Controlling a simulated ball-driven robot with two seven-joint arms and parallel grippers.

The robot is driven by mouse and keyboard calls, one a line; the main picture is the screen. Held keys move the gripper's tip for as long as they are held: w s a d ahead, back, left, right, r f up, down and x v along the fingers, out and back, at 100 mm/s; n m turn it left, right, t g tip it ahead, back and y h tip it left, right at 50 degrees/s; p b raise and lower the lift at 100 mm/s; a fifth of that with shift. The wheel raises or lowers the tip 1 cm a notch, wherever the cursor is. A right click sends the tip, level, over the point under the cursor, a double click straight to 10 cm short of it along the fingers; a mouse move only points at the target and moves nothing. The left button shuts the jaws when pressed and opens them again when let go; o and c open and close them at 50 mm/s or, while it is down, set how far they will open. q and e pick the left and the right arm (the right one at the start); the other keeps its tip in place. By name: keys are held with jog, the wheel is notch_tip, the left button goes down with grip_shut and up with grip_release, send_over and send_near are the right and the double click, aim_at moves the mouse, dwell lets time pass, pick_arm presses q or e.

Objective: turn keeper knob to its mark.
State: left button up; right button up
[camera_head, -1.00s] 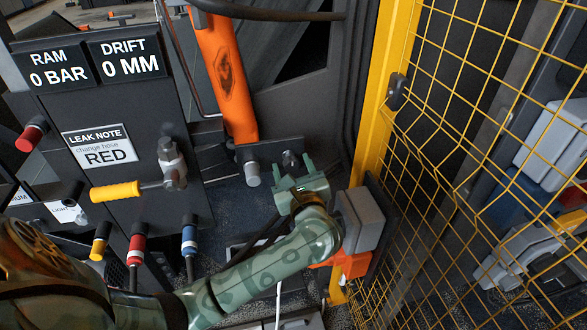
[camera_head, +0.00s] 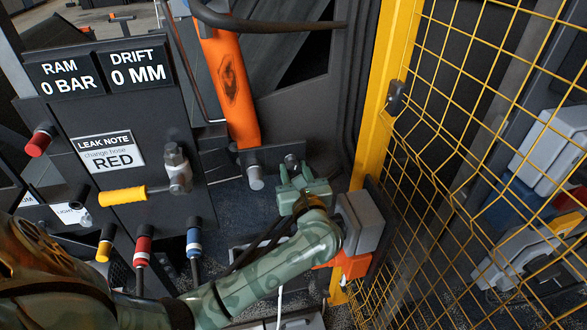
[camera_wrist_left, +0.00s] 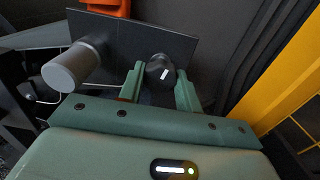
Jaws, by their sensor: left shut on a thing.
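The keeper knob (camera_wrist_left: 158,70) is a dark round knob with a short white line on its face, on a dark plate (camera_wrist_left: 125,40) in the left wrist view. The line leans slightly right of upright. In the head view the knob (camera_head: 291,160) shows small at the plate below the orange cylinder. My left gripper (camera_wrist_left: 160,82) is shut on the knob, with one green finger on each side. It also shows in the head view (camera_head: 295,173). No separate target mark can be made out. My right gripper is not in view.
A grey round pin (camera_wrist_left: 70,68) sticks out of the plate left of the knob. The orange cylinder (camera_head: 230,85) stands above. A yellow-handled lever (camera_head: 123,195) is to the left. A yellow post (camera_head: 380,95), mesh guard and grey box (camera_head: 360,222) are close on the right.

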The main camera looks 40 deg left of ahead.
pick_arm(q)
jog(key=m+p, duration=0.1)
jog(key=m, duration=0.1)
jog(key=m+p, duration=0.2)
jog(key=shift+r+m, duration=0.2)
jog(key=shift+m, duration=0.1)
jog(key=m+p, duration=0.3)
jog(key=m, duration=0.1)
jog(key=shift+m+p, duration=0.3)
jog(key=shift+p, duration=0.05)
jog(key=m+p, duration=0.3)
jog(key=m, duration=0.1)
jog(key=shift+f, duration=0.1)
jog(key=shift+d+f+m+p, duration=0.1)
jog(key=shift+m+p, duration=0.5)
jog(key=shift+m, duration=0.8)
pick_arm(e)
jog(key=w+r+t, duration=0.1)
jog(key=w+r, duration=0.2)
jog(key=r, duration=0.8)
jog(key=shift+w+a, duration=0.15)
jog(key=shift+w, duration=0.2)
pick_arm(q)
jog(key=shift+m, duration=0.3)
jog(key=shift+s+f, duration=0.1)
jog(key=o, duration=1)
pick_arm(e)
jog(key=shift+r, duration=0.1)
